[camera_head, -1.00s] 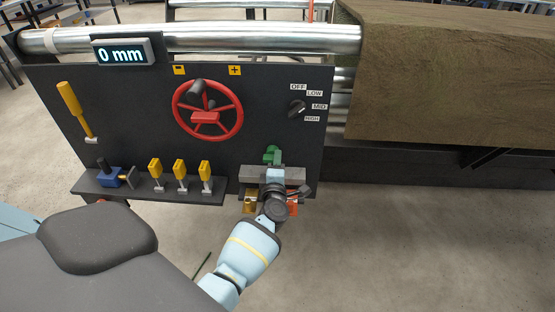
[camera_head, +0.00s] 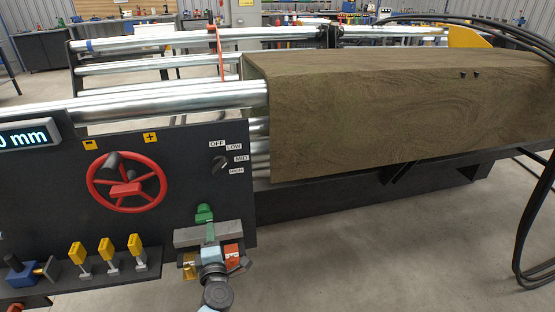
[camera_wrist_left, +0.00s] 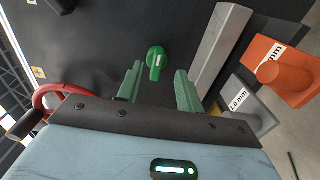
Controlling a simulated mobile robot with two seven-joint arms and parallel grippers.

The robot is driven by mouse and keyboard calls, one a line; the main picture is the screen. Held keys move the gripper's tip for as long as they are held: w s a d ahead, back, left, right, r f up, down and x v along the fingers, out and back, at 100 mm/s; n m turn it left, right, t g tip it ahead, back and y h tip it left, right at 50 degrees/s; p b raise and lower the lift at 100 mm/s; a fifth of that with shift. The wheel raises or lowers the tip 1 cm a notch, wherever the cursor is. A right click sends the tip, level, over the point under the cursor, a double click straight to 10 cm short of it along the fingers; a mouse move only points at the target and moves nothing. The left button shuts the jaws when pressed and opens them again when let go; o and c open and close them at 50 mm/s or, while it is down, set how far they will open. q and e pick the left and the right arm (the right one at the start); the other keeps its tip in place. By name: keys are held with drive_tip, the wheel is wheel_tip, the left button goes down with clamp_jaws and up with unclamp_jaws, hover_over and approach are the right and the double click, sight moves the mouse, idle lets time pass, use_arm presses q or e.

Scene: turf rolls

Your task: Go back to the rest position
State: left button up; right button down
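My left gripper (camera_head: 210,232) is in front of the lower right of the black control panel (camera_head: 45,185), just below a green knob (camera_head: 204,213). In the left wrist view its two green fingers (camera_wrist_left: 160,86) are apart with nothing between them. The green knob (camera_wrist_left: 156,62) there shows beyond the fingertips, lined up with the gap. I cannot tell whether the fingers touch anything. My right gripper is in neither view.
A red handwheel (camera_head: 125,188) and yellow-handled switches (camera_head: 109,248) are on the left.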

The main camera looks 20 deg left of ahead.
use_arm(q)
drive_tip(key=shift+s, duration=0.1)
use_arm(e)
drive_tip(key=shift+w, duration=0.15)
